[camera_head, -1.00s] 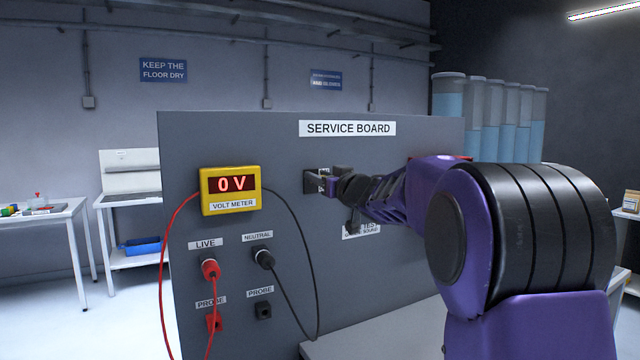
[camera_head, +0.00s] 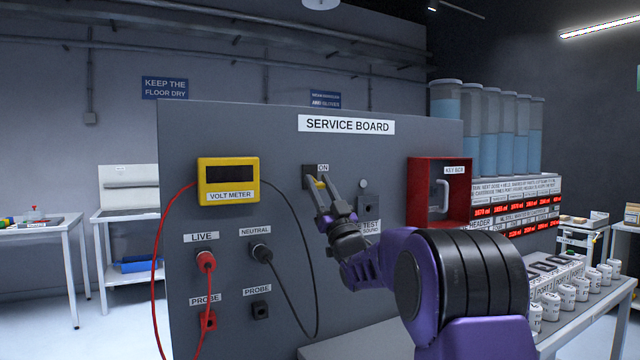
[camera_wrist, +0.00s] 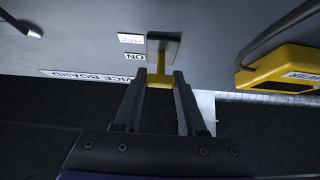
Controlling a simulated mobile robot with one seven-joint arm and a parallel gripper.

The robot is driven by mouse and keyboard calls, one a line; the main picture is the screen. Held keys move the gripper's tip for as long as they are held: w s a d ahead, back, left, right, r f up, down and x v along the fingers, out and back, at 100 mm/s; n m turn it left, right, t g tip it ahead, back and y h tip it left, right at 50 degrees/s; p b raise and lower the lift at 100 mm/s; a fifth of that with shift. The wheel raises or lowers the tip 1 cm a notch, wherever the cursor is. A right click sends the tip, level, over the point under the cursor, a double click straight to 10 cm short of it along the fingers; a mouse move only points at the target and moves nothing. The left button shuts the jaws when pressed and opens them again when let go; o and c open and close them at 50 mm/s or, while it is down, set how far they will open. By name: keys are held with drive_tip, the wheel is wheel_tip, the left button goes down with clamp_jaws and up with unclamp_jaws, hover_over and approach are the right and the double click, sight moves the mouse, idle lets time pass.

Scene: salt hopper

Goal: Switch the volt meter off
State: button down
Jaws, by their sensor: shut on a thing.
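The yellow volt meter (camera_head: 229,181) hangs on the left of the grey service board, and its display is dark. I cannot tell the lever's exact tilt.
A red key box (camera_head: 412,192) is on the board's right. A bench with several white jars (camera_head: 567,294) stands at lower right.

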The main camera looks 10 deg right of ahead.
drive_tip(key=shift+w+f+t, duration=0.1)
drive_tip(key=shift+f+t, duration=0.1)
drive_tip(key=shift+t, duration=0.3)
drive_tip(key=shift+c, duration=2.4)
unclamp_jaws()
drive_tip(key=v, duration=1.7)
drive_tip(key=shift+f, duration=0.35)
drive_tip(key=shift+w, duration=0.1)
